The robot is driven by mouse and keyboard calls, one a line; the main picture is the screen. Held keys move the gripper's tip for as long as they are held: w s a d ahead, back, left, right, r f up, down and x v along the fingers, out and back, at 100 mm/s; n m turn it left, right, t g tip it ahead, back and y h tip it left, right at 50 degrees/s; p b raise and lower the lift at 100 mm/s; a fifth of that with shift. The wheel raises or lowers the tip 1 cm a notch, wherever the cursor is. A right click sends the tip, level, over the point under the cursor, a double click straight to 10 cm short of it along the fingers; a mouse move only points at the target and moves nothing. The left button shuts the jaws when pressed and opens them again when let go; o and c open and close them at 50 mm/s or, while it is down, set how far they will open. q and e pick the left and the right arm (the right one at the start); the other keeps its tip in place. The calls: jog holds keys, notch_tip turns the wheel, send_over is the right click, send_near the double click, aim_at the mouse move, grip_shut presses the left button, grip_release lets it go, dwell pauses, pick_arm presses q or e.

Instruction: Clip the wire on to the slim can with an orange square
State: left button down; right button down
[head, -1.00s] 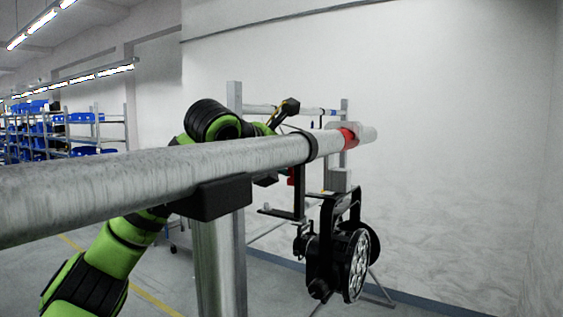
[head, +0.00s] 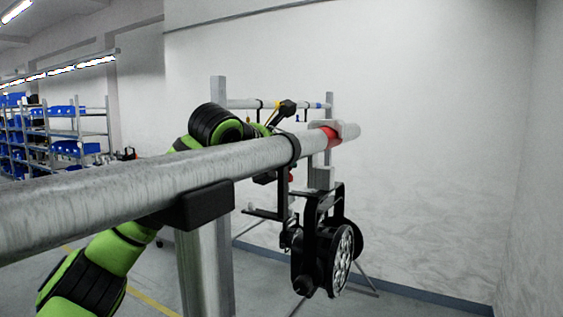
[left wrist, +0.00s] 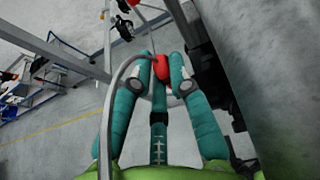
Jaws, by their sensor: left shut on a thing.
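A black par can (head: 325,245) hangs in a yoke below the grey pipe (head: 130,185) in the head view, its round lens facing right. I cannot make out an orange square on it. In the left wrist view my left gripper (left wrist: 160,72) is shut on a small red piece (left wrist: 162,67). A grey wire (left wrist: 108,112) curves up to it. In the head view my green left arm (head: 120,255) reaches behind the pipe. The left fingers are mostly hidden there by the pipe and a black bracket (head: 283,190). My right gripper is not in view.
The pipe rests on a metal post (head: 205,260) with a black support block (head: 195,205). A red band (head: 332,138) rings the pipe near its right end. Another rack (head: 328,110) stands behind. Blue-bin shelves (head: 65,135) are far left; open floor lies right.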

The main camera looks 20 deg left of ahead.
pick_arm(q)
jog(key=shift+f+b, duration=1.15)
jog(key=shift+b, duration=0.2)
dwell(1.8)
jog(key=shift+s+d+f+b, duration=0.1)
jog(key=shift+d+f+b, duration=0.05)
jog(key=shift+f+b, duration=0.25)
jog(key=shift+f, duration=0.2)
dwell(0.5)
jog(key=shift+r, duration=0.2)
jog(key=shift+r+p, duration=1.2)
jog(key=shift+r, duration=0.4)
jog(key=shift+a+f, duration=0.2)
jog(key=shift+f, duration=0.15)
jog(key=shift+r, duration=0.15)
jog(key=shift+f+b, duration=0.45)
jog(key=shift+b, duration=0.1)
dwell(0.9)
